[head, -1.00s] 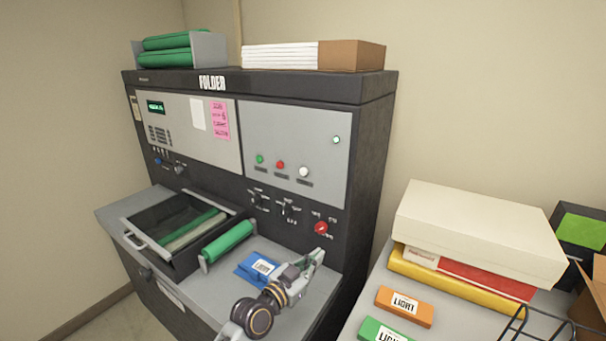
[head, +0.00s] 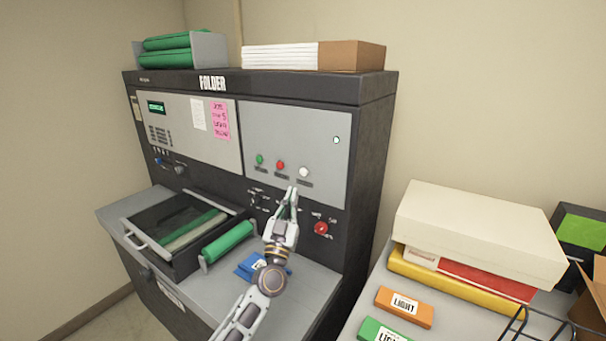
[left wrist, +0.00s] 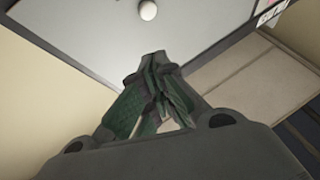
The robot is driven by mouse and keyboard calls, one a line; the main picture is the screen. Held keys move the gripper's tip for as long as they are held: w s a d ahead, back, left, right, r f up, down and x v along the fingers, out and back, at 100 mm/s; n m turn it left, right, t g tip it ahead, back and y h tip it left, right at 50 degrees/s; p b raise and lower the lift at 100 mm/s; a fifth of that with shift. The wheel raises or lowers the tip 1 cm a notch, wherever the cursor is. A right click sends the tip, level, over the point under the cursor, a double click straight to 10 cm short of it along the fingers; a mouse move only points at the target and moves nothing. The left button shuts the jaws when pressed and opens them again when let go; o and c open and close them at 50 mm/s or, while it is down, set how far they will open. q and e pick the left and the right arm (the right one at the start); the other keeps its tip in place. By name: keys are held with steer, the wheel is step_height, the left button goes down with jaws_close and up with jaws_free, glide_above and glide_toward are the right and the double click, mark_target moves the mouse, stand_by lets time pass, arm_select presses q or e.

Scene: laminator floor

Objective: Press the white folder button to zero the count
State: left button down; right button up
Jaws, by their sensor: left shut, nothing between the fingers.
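The white button (head: 304,172) is on the grey front panel of the folder (head: 372,120), right of a red button (head: 280,165) and a green button (head: 260,159). My left gripper (head: 292,191) is shut and empty, its tips a little below the white button and apart from it in the picture. In the left wrist view the white button (left wrist: 148,10) shows at the top edge, beyond the closed fingertips (left wrist: 153,58). My right gripper is not in view.
A red knob (head: 321,228) sits right of my gripper. A blue block (head: 246,268) lies on the ledge behind my arm. A tray (head: 142,238) with green rollers is at left. Boxes (head: 480,230) and labelled blocks (head: 405,306) cover the right table.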

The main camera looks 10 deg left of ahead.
mark_target(304, 172)
arm_select(q)
steer(key=shift+w+a+r+n+y, duration=0.2)
steer(key=shift+a+r+n+y, duration=0.15)
steer(key=shift+a+n+y, duration=0.45)
steer(key=shift+w+a+r+n+y, duration=0.2)
steer(key=shift+a+r+n+y, duration=0.25)
steer(key=shift+y, duration=0.6)
steer(key=shift+w+a+r+n+y, duration=0.2)
steer(key=shift+a+r+n+y, duration=0.1)
steer(key=shift+a+n+y, duration=0.55)
steer(key=shift+w+d, duration=0.1)
steer(key=shift+d, duration=0.1)
steer(key=w+d+b, duration=0.3)
steer(key=w+b, duration=0.1)
steer(key=w, duration=0.4)
steer(key=shift+w+d, duration=0.1)
steer(key=shift+w, duration=0.3)
steer(key=shift+w+d, duration=0.15)
steer(key=shift+w, duration=0.3)
stand_by(1.4)
steer(key=shift+s, duration=0.2)
steer(key=shift+s+a+p, duration=0.3)
steer(key=shift+s+p, duration=0.35)
steer(key=shift+p, duration=0.25)
